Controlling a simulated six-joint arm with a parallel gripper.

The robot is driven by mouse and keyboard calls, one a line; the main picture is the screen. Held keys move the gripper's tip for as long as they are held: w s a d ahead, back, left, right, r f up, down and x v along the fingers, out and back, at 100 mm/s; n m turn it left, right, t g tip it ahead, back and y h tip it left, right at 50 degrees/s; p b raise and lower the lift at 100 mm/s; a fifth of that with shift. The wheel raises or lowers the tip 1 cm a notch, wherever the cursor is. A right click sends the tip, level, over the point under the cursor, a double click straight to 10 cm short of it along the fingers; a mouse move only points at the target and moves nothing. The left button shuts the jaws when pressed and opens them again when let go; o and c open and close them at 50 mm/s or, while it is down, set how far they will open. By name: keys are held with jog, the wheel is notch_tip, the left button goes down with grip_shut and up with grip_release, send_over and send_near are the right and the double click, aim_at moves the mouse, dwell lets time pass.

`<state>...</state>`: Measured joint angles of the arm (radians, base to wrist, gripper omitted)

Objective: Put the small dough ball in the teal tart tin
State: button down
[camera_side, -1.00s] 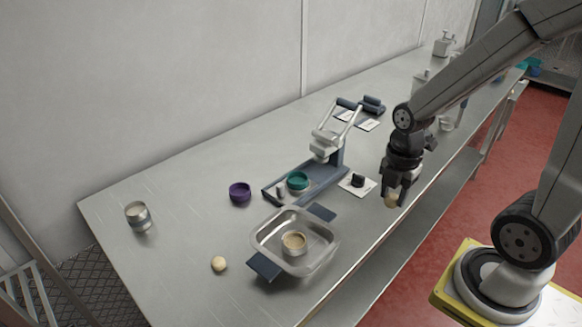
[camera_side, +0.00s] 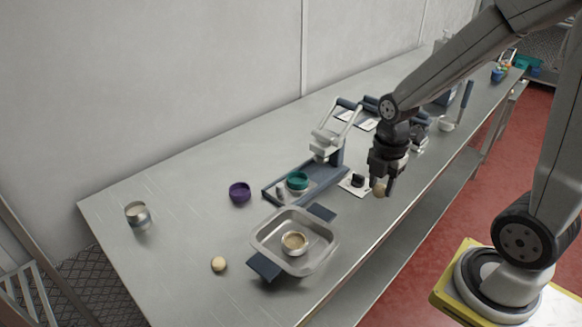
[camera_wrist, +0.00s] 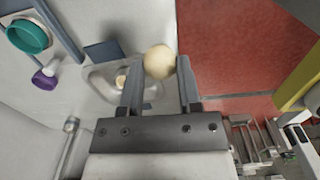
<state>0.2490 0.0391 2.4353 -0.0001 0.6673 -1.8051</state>
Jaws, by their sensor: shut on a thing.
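My gripper (camera_side: 382,183) is shut on a pale dough ball (camera_side: 379,190), held above the table's front edge, to the right of the press. In the wrist view the ball (camera_wrist: 160,62) sits between the two fingertips. The teal tart tin (camera_side: 298,180) stands upright on the base of the press, left of my gripper and apart from it. It also shows at the upper left of the wrist view (camera_wrist: 28,36). Another dough ball (camera_side: 219,264) lies on the table, left of the tray.
A metal tray (camera_side: 270,237) with dark handles holds a tin with beige filling (camera_side: 294,242). A purple tin (camera_side: 239,192) stands left of the press (camera_side: 328,145), whose raised lever is near my gripper. A metal can (camera_side: 138,215) stands far left. The left table area is mostly clear.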

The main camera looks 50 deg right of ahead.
jog(key=w+f, duration=0.2)
jog(key=w, duration=1)
jog(key=w+f, duration=0.1)
jog(key=w, duration=1.1)
jog(key=shift+w+f, duration=0.15)
jog(key=shift+f, duration=0.25)
jog(key=shift+d+f, duration=0.1)
jog(key=shift+f, duration=2)
jog(key=shift+f, duration=0.45)
grip_release()
